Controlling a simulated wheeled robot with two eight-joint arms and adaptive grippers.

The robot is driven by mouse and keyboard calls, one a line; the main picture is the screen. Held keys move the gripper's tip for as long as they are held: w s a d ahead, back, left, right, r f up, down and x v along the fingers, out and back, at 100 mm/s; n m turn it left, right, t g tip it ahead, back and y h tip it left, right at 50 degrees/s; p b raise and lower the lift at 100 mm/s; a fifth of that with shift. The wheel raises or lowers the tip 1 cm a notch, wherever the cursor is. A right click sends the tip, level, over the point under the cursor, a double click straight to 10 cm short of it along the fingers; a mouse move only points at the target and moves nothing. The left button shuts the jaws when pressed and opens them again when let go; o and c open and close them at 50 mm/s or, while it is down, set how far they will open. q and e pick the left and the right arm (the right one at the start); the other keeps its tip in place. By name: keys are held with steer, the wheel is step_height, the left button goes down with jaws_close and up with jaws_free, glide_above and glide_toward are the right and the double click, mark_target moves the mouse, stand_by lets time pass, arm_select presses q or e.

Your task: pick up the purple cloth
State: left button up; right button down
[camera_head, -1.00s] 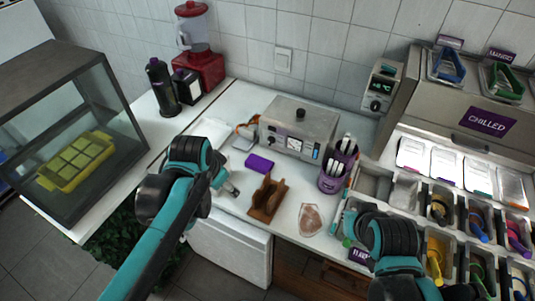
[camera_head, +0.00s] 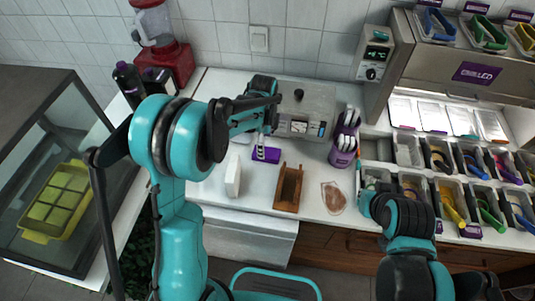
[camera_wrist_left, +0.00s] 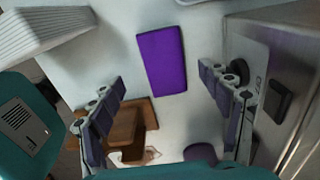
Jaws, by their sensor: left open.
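The purple cloth (camera_head: 273,156) lies folded flat on the white counter (camera_head: 222,187), just in front of the grey metal machine. It also shows as a purple rectangle in the left wrist view (camera_wrist_left: 162,60). My left gripper (camera_head: 261,150) is over the cloth, with fingers pointing down and partly covering it in the head view. In the left wrist view its two fingers (camera_wrist_left: 162,78) are spread, with the cloth between and beyond them and nothing held. My right arm shows at the lower right, but its gripper is not visible.
A brown wooden holder (camera_head: 288,188) stands in front of the cloth. A white upright block (camera_head: 233,175) is to its left, and the metal machine (camera_head: 305,118) is behind. A purple cup with utensils (camera_head: 343,142) and topping bins (camera_head: 450,195) are to the right.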

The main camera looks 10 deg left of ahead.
arm_select(q)
steer(key=f, duration=0.1)
steer(key=f+b, duration=0.1)
steer(key=f, duration=0.3)
steer(key=shift+w+b, duration=0.3)
steer(key=shift+b, duration=0.1)
steer(key=shift+s, duration=0.1)
steer(key=c, duration=1.2)
steer(key=shift+r, duration=0.15)
steer(key=r+p, duration=0.1)
steer(key=r, duration=0.1)
steer(key=r+p, duration=0.1)
steer(key=r, duration=0.1)
steer(key=shift+d+r, duration=0.2)
steer(key=shift+r, duration=0.05)
steer(key=w+d+r+p, duration=0.1)
steer(key=d+r+p, duration=0.1)
steer(key=d+r, duration=0.4)
steer(key=d, duration=0.5)
steer(key=shift+w+d+r, duration=0.15)
steer(key=shift+w, duration=0.1)
